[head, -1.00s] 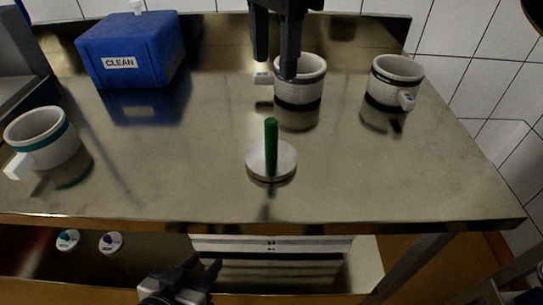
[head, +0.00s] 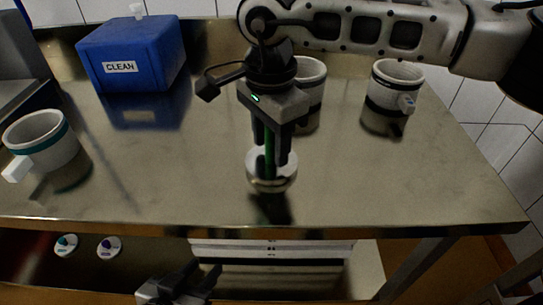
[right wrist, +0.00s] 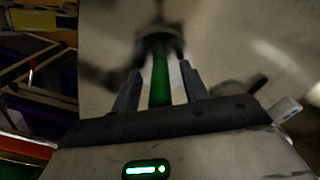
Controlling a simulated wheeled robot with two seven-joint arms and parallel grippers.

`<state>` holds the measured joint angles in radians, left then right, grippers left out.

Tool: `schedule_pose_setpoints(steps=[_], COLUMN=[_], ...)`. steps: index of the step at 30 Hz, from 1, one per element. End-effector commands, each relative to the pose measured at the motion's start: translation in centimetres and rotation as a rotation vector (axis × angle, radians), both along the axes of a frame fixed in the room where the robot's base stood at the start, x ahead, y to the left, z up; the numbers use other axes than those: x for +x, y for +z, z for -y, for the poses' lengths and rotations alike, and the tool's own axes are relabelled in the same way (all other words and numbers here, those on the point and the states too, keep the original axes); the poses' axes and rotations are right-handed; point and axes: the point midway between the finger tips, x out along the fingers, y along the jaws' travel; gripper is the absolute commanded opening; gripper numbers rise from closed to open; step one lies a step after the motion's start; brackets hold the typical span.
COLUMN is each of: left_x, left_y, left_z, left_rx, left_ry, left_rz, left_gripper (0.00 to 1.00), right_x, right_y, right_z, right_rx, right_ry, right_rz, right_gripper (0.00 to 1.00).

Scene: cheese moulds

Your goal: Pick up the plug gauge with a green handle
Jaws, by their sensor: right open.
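The plug gauge (head: 268,182) stands upright on the steel table, its round metal disc down and its green handle up. My right gripper (head: 271,158) points down over it, with its fingers on either side of the green handle. In the right wrist view the green handle (right wrist: 160,82) lies between the two open fingers (right wrist: 161,85); the disc beyond is dark and blurred. My left gripper (head: 196,279) is low in front of the table, below its edge, with its fingers apart and empty.
White moulds stand at the left (head: 42,140), behind my right gripper (head: 314,90) and at the right (head: 393,88). A blue box marked CLEAN (head: 132,52) is at the back left. The table (head: 150,185) is clear around the gauge.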

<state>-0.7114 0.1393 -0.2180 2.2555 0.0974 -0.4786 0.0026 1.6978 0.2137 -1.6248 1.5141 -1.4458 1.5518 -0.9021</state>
Motion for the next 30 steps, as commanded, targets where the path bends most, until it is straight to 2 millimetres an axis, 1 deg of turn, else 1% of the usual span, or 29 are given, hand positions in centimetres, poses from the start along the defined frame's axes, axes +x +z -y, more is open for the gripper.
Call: schedule_pose_setpoints(steps=[1,3,10,11,12,14,15,16,26,30], left_x=[0.0,0.0,-0.1,-0.1,-0.1,-0.1,-0.1,-0.1,-0.2,-0.2], left_y=[0.0,-0.1,-0.3,-0.3,-0.3,-0.3,-0.3,-0.3,-0.3,-0.3], left_z=[0.0,0.0,0.0,0.0,0.0,0.0,0.0,0.0,0.0,0.0], left_rx=[0.000,0.000,0.001,0.001,0.001,0.001,0.001,0.001,0.002,0.002], left_ry=[0.000,0.000,0.000,0.000,0.000,-0.001,-0.001,-0.001,-0.001,-0.001], left_rz=[-0.001,-0.002,-0.006,-0.007,-0.007,-0.008,-0.008,-0.008,-0.008,-0.008], left_gripper=[0.36,0.36,0.36,0.36,0.36,0.36,0.36,0.36,0.36,0.36], right_x=[0.0,0.0,0.0,0.0,0.0,0.0,0.0,0.0,0.0,0.1], right_y=[-0.6,-1.1,-1.2,-1.2,-1.2,-1.2,-1.2,-1.2,-1.0,-0.1], right_z=[0.0,0.0,0.0,0.0,0.0,0.0,0.0,0.0,0.0,0.0], right_rx=[0.000,0.002,0.001,0.001,0.001,0.001,0.001,0.001,0.003,0.002], right_ry=[0.000,0.000,0.000,0.000,0.000,0.000,0.000,0.000,0.000,-0.001], right_rz=[-0.002,-0.001,-0.001,-0.001,-0.001,-0.001,-0.001,-0.001,0.002,0.003], right_gripper=[0.45,0.45,0.45,0.42,0.31,0.14,0.03,0.00,0.00,0.00])
